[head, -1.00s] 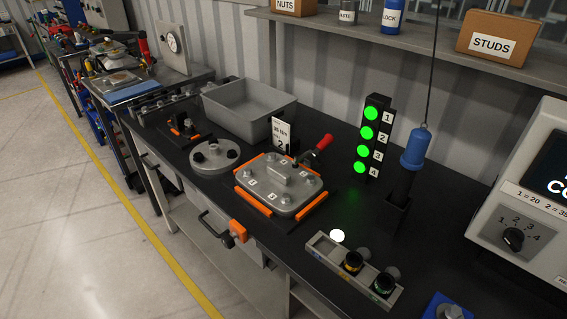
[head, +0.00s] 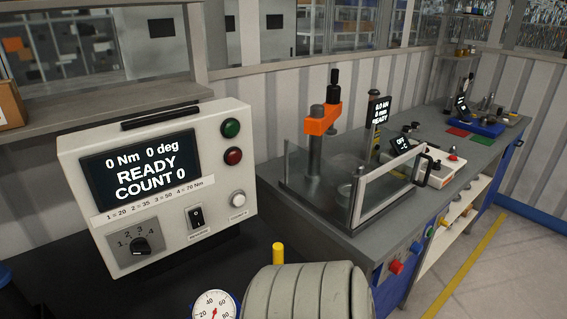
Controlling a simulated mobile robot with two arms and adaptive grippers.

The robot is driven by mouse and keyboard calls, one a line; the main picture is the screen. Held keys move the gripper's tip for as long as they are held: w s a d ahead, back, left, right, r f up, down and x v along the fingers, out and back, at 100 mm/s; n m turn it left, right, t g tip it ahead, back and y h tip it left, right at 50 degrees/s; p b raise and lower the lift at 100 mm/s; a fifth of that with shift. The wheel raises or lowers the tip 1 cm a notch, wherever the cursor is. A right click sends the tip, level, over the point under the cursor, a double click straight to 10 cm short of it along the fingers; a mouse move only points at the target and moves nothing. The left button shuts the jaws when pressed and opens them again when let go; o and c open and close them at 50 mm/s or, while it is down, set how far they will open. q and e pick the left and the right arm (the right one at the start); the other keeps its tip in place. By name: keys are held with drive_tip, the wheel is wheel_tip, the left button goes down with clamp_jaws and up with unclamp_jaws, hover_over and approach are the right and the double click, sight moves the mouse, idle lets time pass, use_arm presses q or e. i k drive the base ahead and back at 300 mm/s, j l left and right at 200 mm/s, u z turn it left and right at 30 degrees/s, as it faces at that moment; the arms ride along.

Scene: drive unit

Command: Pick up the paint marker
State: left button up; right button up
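I cannot pick out the paint marker for certain. A short upright yellow cylinder (head: 278,254) shows at the bottom middle of the head view, behind a grey ribbed object; it may be the marker, but its lower part is hidden. Neither of my grippers is in the head view.
A torque controller (head: 170,190) reading READY, COUNT 0 stands at left on the black bench. A round dial gauge (head: 213,305) and the grey ribbed object (head: 308,292) are at the bottom edge. A press with an orange head (head: 322,120) and a clear guard stands right.

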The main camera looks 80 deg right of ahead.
sight(278, 247)
drive_tip(key=k+j+z, duration=0.1)
drive_tip(key=z, duration=2.25)
drive_tip(key=u, duration=2.45)
drive_tip(key=z, duration=2.45)
